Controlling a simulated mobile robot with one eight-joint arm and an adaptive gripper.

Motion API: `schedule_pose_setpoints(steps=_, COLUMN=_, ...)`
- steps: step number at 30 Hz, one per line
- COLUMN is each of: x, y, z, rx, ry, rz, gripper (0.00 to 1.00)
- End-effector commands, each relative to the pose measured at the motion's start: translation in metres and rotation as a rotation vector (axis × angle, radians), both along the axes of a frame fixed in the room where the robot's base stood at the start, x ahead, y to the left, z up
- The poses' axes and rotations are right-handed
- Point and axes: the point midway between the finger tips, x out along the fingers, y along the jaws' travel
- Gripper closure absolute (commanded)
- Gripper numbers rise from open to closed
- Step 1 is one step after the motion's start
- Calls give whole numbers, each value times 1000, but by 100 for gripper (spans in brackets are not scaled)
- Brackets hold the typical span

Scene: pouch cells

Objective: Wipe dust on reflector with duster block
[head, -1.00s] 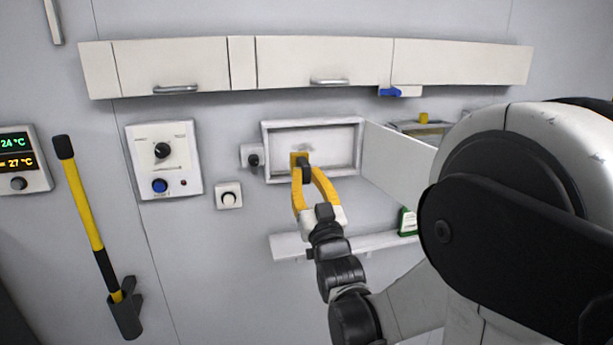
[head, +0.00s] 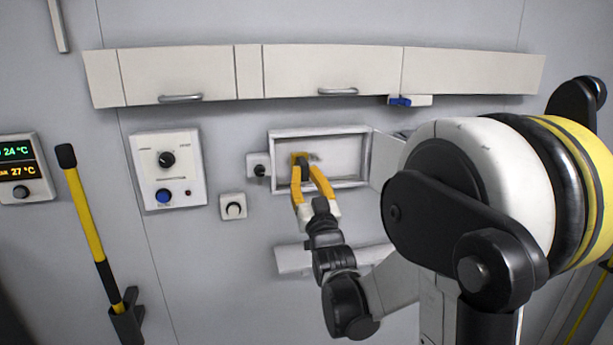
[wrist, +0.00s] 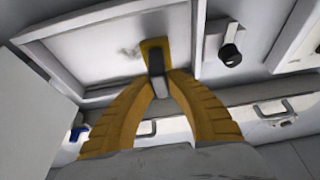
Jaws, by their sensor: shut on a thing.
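The reflector (head: 338,164) is the pale panel inside a white frame on the wall, with its door swung open to the right. A grey dust smudge (head: 315,157) shows on it; the smudge also appears in the wrist view (wrist: 128,53). My gripper (head: 304,172) has yellow fingers and is shut on the duster block (wrist: 155,62), which has a dark handle and a yellow pad. The pad is at the left part of the panel, right beside the smudge. It appears to touch the panel, though I cannot tell for sure. The pad may hide some dust.
A small knob box (head: 258,165) sits just left of the frame. The open door (head: 386,160) stands at the right. Wall cabinets (head: 330,72) run above, and a shelf (head: 291,260) is below. A yellow-black handle (head: 88,220) hangs at the left.

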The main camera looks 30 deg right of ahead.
Motion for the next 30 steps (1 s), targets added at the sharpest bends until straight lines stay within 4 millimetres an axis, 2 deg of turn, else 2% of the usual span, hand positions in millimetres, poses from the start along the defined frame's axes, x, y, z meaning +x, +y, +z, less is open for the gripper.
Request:
schedule_pose_setpoints(steps=16, x=0, y=0, z=0, rx=0, ry=0, rz=0, gripper=100)
schedule_pose_setpoints(steps=30, x=9, y=-3, z=0, rx=0, ry=0, rz=0, gripper=100)
